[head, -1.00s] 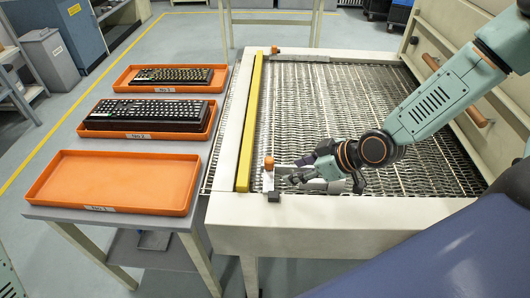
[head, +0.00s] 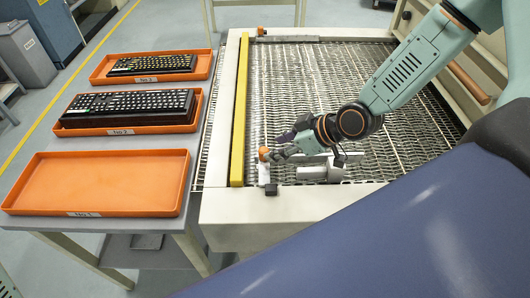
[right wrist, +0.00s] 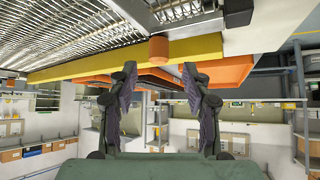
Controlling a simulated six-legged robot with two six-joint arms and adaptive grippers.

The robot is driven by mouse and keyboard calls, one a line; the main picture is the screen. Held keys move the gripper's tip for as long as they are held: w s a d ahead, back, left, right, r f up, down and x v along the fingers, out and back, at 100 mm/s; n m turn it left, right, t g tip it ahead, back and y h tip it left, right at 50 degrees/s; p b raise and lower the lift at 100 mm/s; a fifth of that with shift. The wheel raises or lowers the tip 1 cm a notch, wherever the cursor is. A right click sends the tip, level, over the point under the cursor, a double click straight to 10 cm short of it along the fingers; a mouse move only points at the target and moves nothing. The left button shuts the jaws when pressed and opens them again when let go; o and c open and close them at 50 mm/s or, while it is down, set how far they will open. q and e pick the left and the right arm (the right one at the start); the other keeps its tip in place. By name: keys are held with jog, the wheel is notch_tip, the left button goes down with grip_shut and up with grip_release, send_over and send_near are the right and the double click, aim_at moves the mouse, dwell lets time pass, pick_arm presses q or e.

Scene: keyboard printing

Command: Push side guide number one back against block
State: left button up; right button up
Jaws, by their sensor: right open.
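The near side guide is a pale bar across the near end of the mesh bed, with an orange knob (head: 263,153) at its left end. The knob also shows in the right wrist view (right wrist: 158,50), beyond and between the fingertips. A small dark block (head: 271,189) sits on the frame's near edge, just below the knob's pale mount. My right gripper (head: 277,156) is open, its fingers pointing left close beside the knob. I cannot tell whether they touch it. It hides part of the guide. My right gripper (right wrist: 160,82) shows empty in the wrist view. My left gripper is out of view.
A yellow rail (head: 240,110) runs along the bed's left side. A second guide (head: 300,39) with an orange knob (head: 260,31) lies at the far end. A grey metal part (head: 320,173) lies at the near end. Orange trays stand left; the nearest (head: 105,210) is empty.

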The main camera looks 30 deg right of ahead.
aim_at(265, 150)
jog(key=b+x, duration=0.1)
jog(key=x, duration=0.4)
jog(key=shift+w, duration=0.25)
jog(key=shift+a+f+b, duration=0.15)
jog(key=shift+b, duration=0.2)
jog(key=shift+s, duration=0.15)
jog(key=shift+w+a+f, duration=0.15)
jog(key=shift+w+f, duration=0.05)
jog(key=shift+w, duration=0.25)
jog(key=shift+c, duration=1.1)
jog(key=shift+s+r, duration=0.15)
jog(key=shift+s, duration=0.15)
jog(key=c, duration=0.3)
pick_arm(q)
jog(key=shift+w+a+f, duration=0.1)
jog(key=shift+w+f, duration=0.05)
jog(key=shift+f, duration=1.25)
pick_arm(e)
jog(key=shift+w, duration=0.15)
grip_shut()
